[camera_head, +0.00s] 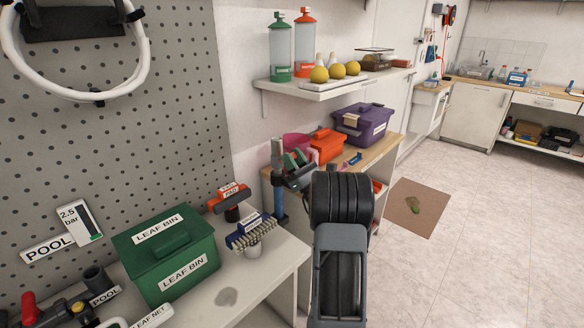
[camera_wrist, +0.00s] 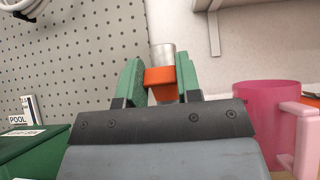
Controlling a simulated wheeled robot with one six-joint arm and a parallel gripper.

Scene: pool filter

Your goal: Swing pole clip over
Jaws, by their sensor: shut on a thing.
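An upright pole (camera_head: 278,155) stands between the pegboard bench and the wooden bench, grey at its top and blue lower down. Its silver top (camera_wrist: 162,57) shows in the wrist view. An orange clip (camera_wrist: 159,78) sits just below that silver end, between the green fingers. My gripper (camera_head: 289,161) is at the pole's upper part, reaching in from the right. In the wrist view my gripper (camera_wrist: 160,88) is shut on the orange clip, one finger on each side. The clip's lower part is hidden behind the gripper body, and my gripper hides the clip in the head view.
A pink mug (camera_wrist: 267,115) stands close on the right. An orange box (camera_head: 327,146) and a purple box (camera_head: 360,123) are on the wooden bench. A green leaf bin (camera_head: 166,254) and brushes (camera_head: 252,232) are on the left bench. A shelf (camera_head: 300,91) hangs above.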

